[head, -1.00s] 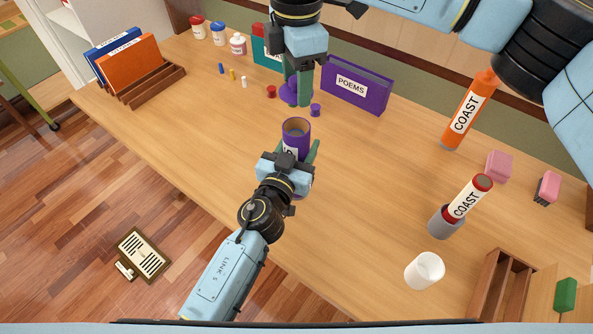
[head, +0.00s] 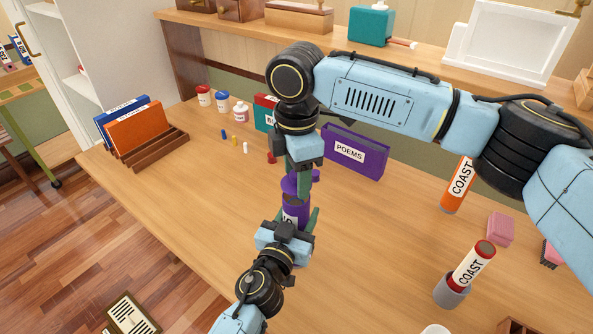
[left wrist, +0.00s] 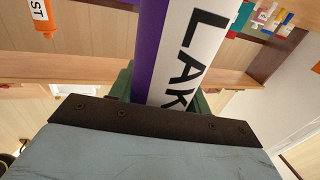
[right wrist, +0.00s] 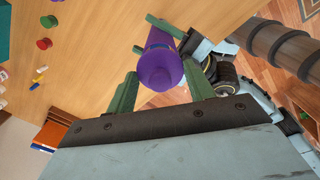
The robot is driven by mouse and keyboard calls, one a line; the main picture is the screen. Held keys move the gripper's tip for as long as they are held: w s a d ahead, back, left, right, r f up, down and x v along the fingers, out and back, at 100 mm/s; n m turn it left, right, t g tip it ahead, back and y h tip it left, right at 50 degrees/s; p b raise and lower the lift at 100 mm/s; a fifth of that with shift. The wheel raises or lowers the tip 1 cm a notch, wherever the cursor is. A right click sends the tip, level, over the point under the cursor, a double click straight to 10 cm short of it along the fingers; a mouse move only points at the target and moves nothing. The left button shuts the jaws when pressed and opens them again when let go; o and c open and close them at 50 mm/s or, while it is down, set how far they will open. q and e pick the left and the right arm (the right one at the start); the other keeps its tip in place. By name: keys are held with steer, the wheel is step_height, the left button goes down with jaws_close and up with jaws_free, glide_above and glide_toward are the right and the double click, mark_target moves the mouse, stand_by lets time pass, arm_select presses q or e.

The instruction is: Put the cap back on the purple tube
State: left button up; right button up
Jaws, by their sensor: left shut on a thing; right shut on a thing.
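The purple tube (head: 291,214) stands upright in my left gripper (head: 290,222), whose fingers are shut around it. In the left wrist view its white label (left wrist: 190,50) reads "LAK", the rest hidden. My right gripper (head: 297,176) is above the tube, pointing down, shut on the purple cap (head: 289,186). In the right wrist view the cap (right wrist: 159,69) lies between the green fingers, lined up with the tube. The cap is at the tube's mouth, which it hides. I cannot tell whether it is seated.
A small purple piece (head: 316,176) and a red one (head: 271,157) lie close by on the table. A purple POEMS box (head: 354,155) stands behind. Orange (head: 456,190) and white (head: 472,265) COAST tubes are at the right. The front left tabletop is clear.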

mark_target(296, 185)
steer(key=shift+f, duration=0.9)
steer(key=shift+f, duration=0.7)
steer(key=o, duration=1)
steer(key=shift+r, duration=0.15)
step_height(296, 185, up, 12)
steer(key=shift+f, duration=0.1)
arm_select(q)
steer(key=o, duration=1.4)
steer(key=shift+o, duration=0.2)
